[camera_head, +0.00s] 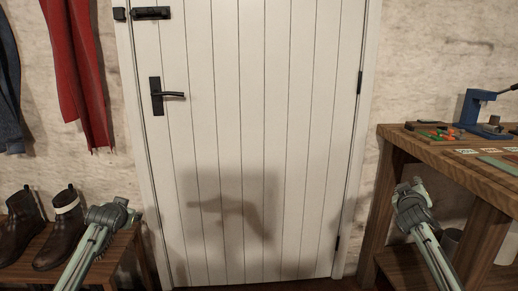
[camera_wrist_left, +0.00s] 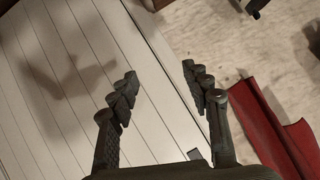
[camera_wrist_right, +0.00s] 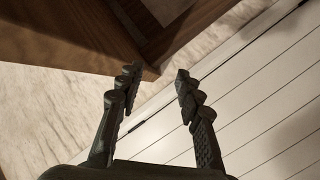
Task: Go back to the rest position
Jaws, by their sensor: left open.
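My left gripper (camera_head: 118,208) is at the lower left in the head view, in front of the bench with boots. In the left wrist view its two dark fingers (camera_wrist_left: 160,72) stand apart with nothing between them. My right gripper (camera_head: 408,190) is at the lower right in the head view, beside the workbench. In the right wrist view its fingers (camera_wrist_right: 156,74) are apart and empty. Both forearms reach up from the bottom edge of the head view. The fingers themselves are hard to make out there.
A closed white plank door (camera_head: 250,120) with a black handle (camera_head: 168,95) stands ahead. A low bench (camera_head: 75,272) with boots (camera_head: 68,230) is at left, below a red scarf (camera_head: 75,70). A wooden workbench (camera_head: 440,150) with a blue press (camera_head: 480,110) is at right.

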